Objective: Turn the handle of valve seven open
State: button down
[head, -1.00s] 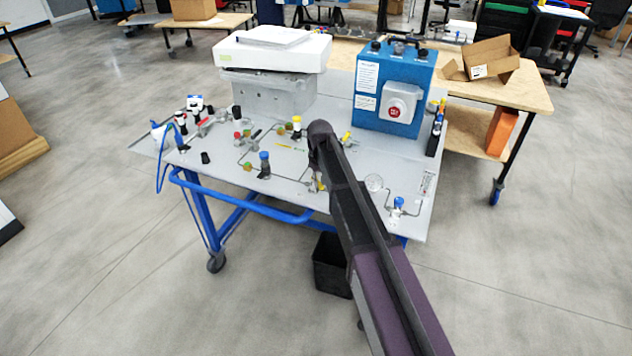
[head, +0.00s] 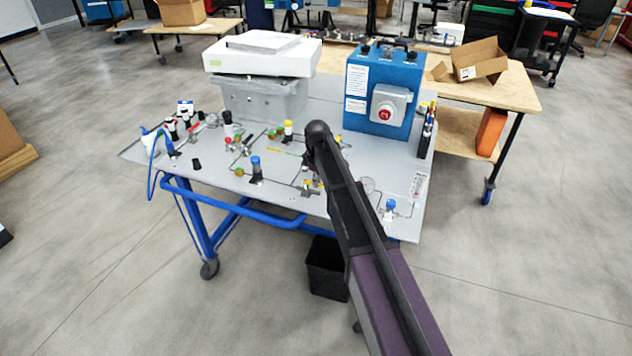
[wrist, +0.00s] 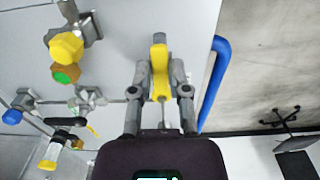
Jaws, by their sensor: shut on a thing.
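A yellow valve handle (wrist: 160,72) on a grey metal valve body stands upright in the wrist view, between my gripper's two fingers. My gripper (wrist: 160,88) is shut on this handle. No number seven can be read on the valve, so its label cannot be confirmed. In the head view my arm covers most of the gripper and the held handle. Small yellow and metal parts (head: 308,184) show just left of the arm there.
The grey bench panel (head: 225,185) carries several other valves and thin tubes. A blue rail (wrist: 214,85) runs on the right. A blue box (head: 383,90) stands behind my arm.

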dwell(0.4)
jog(key=c, duration=0.6)
grip_release()
